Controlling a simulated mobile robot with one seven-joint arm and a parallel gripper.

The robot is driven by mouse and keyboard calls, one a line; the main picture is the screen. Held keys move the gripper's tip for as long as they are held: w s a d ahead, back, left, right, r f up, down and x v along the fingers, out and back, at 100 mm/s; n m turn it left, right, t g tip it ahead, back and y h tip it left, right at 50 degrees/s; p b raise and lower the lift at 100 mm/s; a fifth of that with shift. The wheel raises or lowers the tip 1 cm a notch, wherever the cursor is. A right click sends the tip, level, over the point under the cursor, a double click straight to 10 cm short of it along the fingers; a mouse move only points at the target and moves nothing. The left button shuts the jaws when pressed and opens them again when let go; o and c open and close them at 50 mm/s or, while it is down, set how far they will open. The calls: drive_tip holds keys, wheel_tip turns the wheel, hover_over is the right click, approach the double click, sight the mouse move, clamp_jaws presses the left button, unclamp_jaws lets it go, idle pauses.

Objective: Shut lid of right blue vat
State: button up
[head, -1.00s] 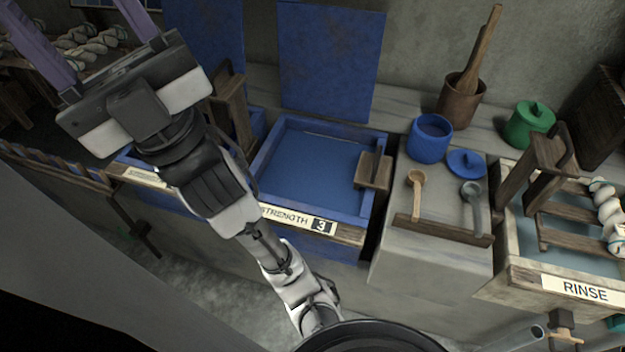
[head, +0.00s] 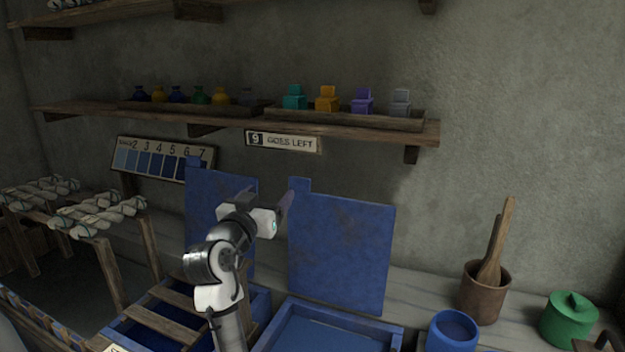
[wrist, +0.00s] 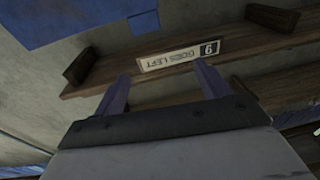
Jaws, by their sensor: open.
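The right blue vat (head: 392,341) is partly in the head view at the bottom, its front cut off. Its blue lid (head: 342,255) stands upright behind it, open, with a small tab at its top left. My gripper (head: 289,198) is level with the upper left corner of this lid, close to the tab. I cannot tell whether it touches. In the wrist view my gripper (wrist: 165,75) has its two purple fingers apart with nothing between them. A blue lid panel (wrist: 65,18) shows at the upper left there.
A second blue lid (head: 205,215) stands upright to the left, partly behind my arm. A shelf (head: 225,122) with jars and a "GOES LEFT" sign (head: 283,142) is above. A brown pot with wooden tools (head: 485,292) and a green jar (head: 568,322) stand right.

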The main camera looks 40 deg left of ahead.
sight(299, 182)
drive_tip(key=shift+m+h, duration=0.5)
drive_tip(key=shift+h, duration=0.4)
drive_tip(key=f+p+x, duration=0.1)
drive_tip(key=x, duration=0.4)
drive_tip(key=p+x, duration=0.2)
drive_tip(key=x, duration=0.3)
drive_tip(key=f+p+x, duration=0.1)
drive_tip(key=x, duration=0.4)
drive_tip(key=shift+w+d+f, duration=0.15)
drive_tip(key=shift+d+f, duration=0.15)
drive_tip(key=c, duration=1.4)
drive_tip(key=shift+f, duration=0.1)
